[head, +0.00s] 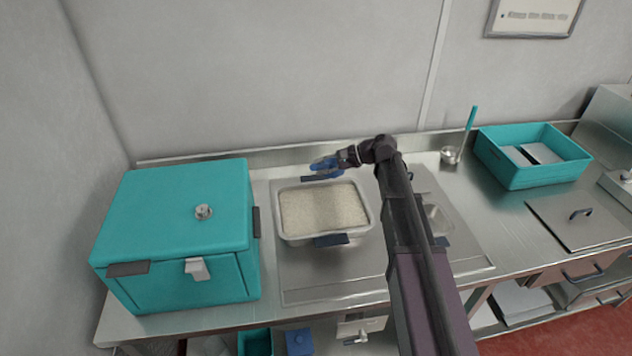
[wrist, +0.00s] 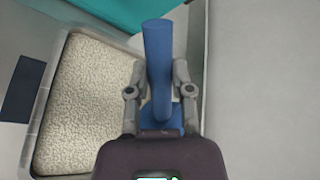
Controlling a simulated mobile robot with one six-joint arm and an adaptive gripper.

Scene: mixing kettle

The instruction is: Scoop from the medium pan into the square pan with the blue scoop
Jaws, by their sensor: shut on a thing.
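A rectangular metal pan (head: 281,226) filled with pale grains (head: 323,208) sits in the counter, with dark handles at front and back. It also shows at the left of the wrist view (wrist: 32,160). My gripper (head: 345,157) is shut on the blue scoop (head: 325,164), behind the pan's back right rim near the wall. In the wrist view the scoop's blue shaft (wrist: 158,60) stands between the two fingers (wrist: 160,92). Whether the scoop holds grains is hidden. A second metal pan (head: 438,218) shows partly at the right behind my arm; its contents cannot be told.
A teal box (head: 180,225) with a lid stands left of the grain pan. A ladle with a teal handle (head: 469,125) stands at the back right, beside a teal bin (head: 530,165). A flat metal lid (head: 575,220) lies at the right. The wall is close behind my gripper.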

